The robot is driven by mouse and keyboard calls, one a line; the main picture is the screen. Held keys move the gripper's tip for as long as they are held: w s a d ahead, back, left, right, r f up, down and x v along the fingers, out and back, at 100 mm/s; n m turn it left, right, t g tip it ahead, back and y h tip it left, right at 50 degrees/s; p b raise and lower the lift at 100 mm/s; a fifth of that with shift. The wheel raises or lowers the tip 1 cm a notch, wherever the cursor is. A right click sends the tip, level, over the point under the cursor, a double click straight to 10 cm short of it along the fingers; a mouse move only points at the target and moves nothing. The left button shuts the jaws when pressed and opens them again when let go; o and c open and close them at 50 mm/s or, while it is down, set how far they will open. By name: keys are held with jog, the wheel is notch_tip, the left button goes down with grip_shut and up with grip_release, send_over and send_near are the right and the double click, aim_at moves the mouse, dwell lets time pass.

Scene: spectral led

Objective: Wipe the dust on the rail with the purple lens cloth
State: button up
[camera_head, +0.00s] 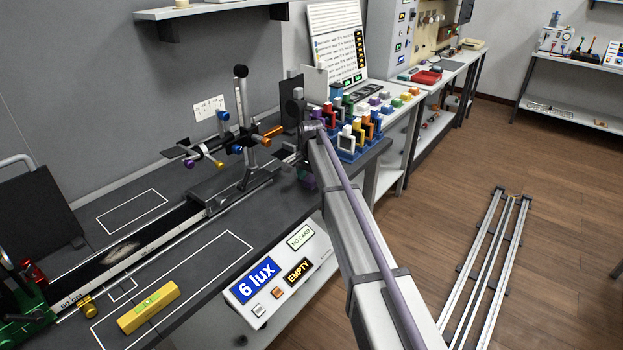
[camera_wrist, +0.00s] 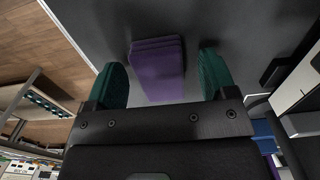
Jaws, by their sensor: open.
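The purple lens cloth (camera_wrist: 158,70) looks folded, in layers, against the dark bench top in the wrist view. My gripper (camera_wrist: 163,76) is open, with one green finger on each side of the cloth and a gap to each. I cannot tell how far the cloth is in depth. In the head view my gripper (camera_head: 304,172) is at the bench's front edge, mostly hidden by my arm; a small purple patch shows there. A pale dust patch (camera_head: 122,249) lies on the black rail (camera_head: 165,233) at the left.
An optical mount on a carriage (camera_head: 240,190) stands on the rail. A yellow level (camera_head: 148,307) lies in front of the rail. A lux meter box (camera_head: 278,275) is at the bench front. A blue rack of coloured holders (camera_head: 352,150) stands beside my arm.

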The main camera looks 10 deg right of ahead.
jog(key=c, duration=0.9)
jog(key=o, duration=0.5)
jog(key=shift+o, duration=0.2)
jog(key=shift+r+p, duration=0.3)
jog(key=shift+p, duration=0.15)
jog(key=shift+c, duration=0.4)
jog(key=c, duration=0.6)
